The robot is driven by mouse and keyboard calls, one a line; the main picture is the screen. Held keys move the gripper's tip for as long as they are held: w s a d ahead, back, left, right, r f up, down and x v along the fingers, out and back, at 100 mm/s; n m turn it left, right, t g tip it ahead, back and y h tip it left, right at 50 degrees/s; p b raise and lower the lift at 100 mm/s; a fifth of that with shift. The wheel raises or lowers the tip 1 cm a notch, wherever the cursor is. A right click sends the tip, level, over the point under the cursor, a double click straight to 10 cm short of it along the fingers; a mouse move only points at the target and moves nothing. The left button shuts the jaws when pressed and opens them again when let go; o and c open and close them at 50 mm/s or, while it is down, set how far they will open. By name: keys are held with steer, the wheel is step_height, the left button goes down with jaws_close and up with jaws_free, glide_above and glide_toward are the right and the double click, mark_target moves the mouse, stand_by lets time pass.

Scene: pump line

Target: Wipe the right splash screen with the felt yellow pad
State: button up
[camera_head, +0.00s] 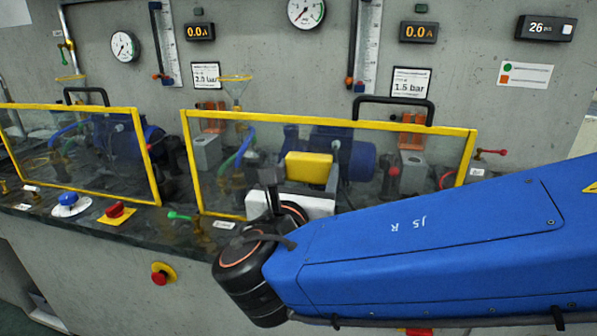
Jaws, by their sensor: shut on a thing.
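The right splash screen (262,146) is a clear upright pane in a yellow frame, standing along the front of the bench. The yellow pad (308,168) is a small block seen in front of its pane, near the middle. My gripper (306,188) is shut on the pad from below, with a pale body under it. My blue arm and black wrist hide the screen's lower right part and much of the gripper. I cannot tell whether the pad touches the pane.
A left splash screen (80,106) stands beside the right one, with a gap between them. A blue knob (68,199), a red knob (116,210) and a green-handled valve (179,216) sit along the front ledge. A red emergency button (160,275) is on the bench front. Pumps and hoses stand behind the screens.

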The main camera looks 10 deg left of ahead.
mark_target(267, 159)
steer(key=shift+d, duration=0.95)
steer(key=shift+a, duration=0.1)
steer(key=shift+w+a, duration=0.15)
steer(key=shift+a, duration=1.65)
steer(key=shift+w+a, duration=0.15)
steer(key=shift+a, duration=1.7)
steer(key=shift+w+a, duration=0.15)
steer(key=shift+a, duration=1.65)
steer(key=s, duration=0.6)
steer(key=shift+a, duration=0.2)
steer(key=shift+s, duration=0.1)
